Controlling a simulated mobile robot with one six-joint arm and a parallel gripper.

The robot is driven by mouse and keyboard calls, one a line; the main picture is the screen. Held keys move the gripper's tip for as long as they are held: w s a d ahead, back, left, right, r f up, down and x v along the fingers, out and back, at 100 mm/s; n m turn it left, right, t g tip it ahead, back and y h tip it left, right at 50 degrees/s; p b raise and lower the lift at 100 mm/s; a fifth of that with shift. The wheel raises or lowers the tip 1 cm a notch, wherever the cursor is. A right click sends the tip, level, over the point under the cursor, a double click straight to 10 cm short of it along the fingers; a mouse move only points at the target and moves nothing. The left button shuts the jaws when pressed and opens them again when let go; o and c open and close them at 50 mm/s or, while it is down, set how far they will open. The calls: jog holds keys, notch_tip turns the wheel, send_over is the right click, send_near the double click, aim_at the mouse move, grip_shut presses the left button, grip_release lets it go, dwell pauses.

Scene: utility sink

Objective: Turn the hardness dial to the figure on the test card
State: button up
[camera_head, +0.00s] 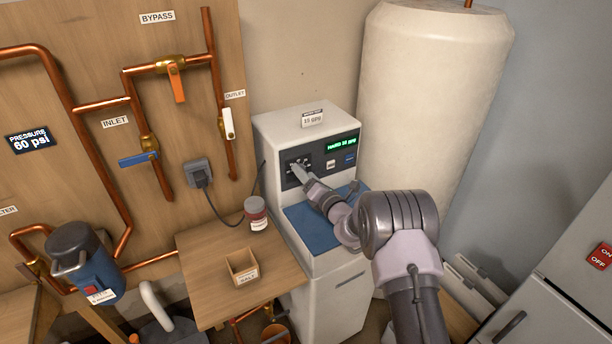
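The test card (312,118) is a small white card standing on top of the white softener cabinet (285,122). Its figure looks like 15 gpg, though the print is small. The green display (342,143) on the dark front panel shows a hardness line in gpg; its digits are too small to read surely. The hardness dial is at the panel's left, around the numbered marks, and is mostly hidden by my gripper (299,170). My gripper reaches up from the lower right with its tips at the dial. I cannot tell whether the fingers are closed on it.
A blue lid (312,228) lies below the panel. A wooden shelf (205,260) at left holds a jar (256,213) and a small wooden box (242,267). A tall pale tank (430,90) stands close behind the cabinet. Copper pipes and valves cover the left board.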

jog(key=p+v, duration=0.3)
jog(key=v, duration=1.4)
jog(key=shift+d, duration=0.2)
jog(key=shift+s, duration=0.15)
